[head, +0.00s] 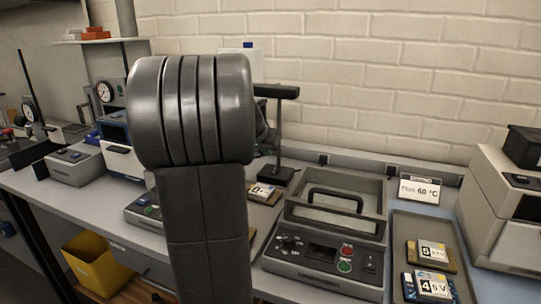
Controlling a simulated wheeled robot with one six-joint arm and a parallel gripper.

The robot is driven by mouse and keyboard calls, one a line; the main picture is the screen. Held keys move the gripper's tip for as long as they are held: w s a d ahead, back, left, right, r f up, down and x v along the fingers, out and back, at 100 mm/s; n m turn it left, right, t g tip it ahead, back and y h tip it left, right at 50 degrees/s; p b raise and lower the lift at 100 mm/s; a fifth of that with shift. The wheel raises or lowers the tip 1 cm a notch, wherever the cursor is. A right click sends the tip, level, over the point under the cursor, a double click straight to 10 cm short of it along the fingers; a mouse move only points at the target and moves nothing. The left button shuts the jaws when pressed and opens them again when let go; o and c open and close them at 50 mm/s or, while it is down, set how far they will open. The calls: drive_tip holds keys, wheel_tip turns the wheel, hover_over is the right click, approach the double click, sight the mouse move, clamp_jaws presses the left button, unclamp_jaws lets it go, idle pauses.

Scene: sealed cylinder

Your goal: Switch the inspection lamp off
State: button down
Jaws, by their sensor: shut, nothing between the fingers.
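A dark post lamp (278,130), which looks like the inspection lamp, stands on the bench behind my arm. Its square black base (276,175) rests on the bench top and its bar-shaped head (277,92) points left. The left end of the head is hidden by my arm. I see no clear glow from it and cannot tell whether it is lit. Its switch is not distinguishable. My own arm fills the middle left of the head view. My gripper does not show; it is out of frame or hidden behind the arm.
A grey lidded unit (325,262) with a handle and coloured buttons stands right of the lamp. A tray (398,225) holds boards marked 5 V and 4 V. A small control box (140,212) is partly behind my arm. A yellow bin (92,262) sits below the bench.

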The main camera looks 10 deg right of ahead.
drive_tip(key=v, duration=0.3)
drive_tip(key=shift+s+a+f, duration=0.1)
drive_tip(key=shift+s+a, duration=0.15)
drive_tip(key=shift+s, duration=0.05)
drive_tip(key=shift+g+y, duration=0.3)
drive_tip(key=shift+g, duration=0.2)
drive_tip(key=w+d+f+p, duration=0.1)
drive_tip(key=w+f, duration=0.1)
drive_tip(key=w+d+f+p, duration=0.2)
drive_tip(key=w, duration=0.1)
drive_tip(key=w+d+f+p, duration=0.2)
drive_tip(key=w, duration=0.1)
drive_tip(key=shift+d+f, duration=0.2)
drive_tip(key=shift+d, duration=0.05)
drive_tip(key=shift+s+a+r, duration=0.3)
drive_tip(key=shift+s+r, duration=0.05)
drive_tip(key=shift+r, duration=0.2)
